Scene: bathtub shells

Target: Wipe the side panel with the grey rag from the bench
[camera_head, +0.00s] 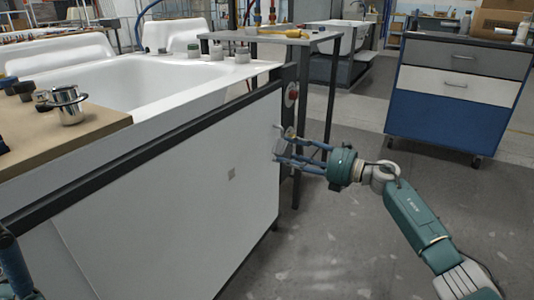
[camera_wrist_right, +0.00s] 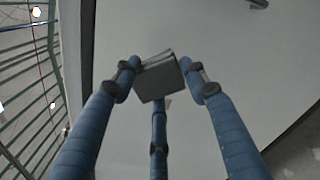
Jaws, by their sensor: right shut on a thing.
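A wooden board (camera_head: 85,135) with a metal cup (camera_head: 68,106) lies across the white tub (camera_head: 150,80). A grey bench (camera_head: 270,37) stands behind the panel's right end. A blue cabinet (camera_head: 440,115) is at the right. The floor (camera_head: 340,240) in front is clear.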

